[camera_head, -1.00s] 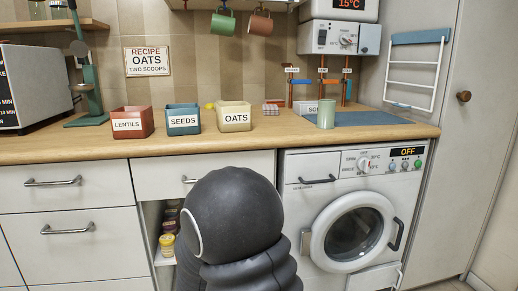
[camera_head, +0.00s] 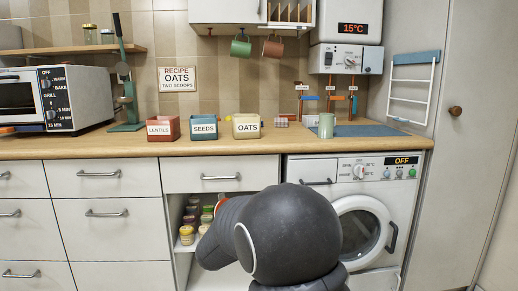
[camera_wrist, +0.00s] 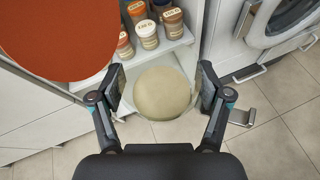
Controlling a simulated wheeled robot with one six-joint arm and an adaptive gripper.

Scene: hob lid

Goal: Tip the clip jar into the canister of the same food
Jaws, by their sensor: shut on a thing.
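In the wrist view my gripper (camera_wrist: 160,92) is shut on the clip jar (camera_wrist: 162,94), seen from above as a round, pale beige shape between the fingers. A large orange-red disc (camera_wrist: 60,32), apparently its lid, fills the upper left. No label on this jar is visible. In the head view my arm hides the gripper and most of the jar; a bit of orange-red (camera_head: 220,203) shows beside the arm. On the counter stand three open square canisters: red LENTILS (camera_head: 163,129), blue SEEDS (camera_head: 204,127) and cream OATS (camera_head: 247,126).
Several small labelled jars (camera_head: 187,235) stand on shelves in the open cupboard, also in the wrist view (camera_wrist: 148,34). A RECIPE OATS sign (camera_head: 178,79) hangs on the wall. The washing machine (camera_head: 360,205) is right of the cupboard.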

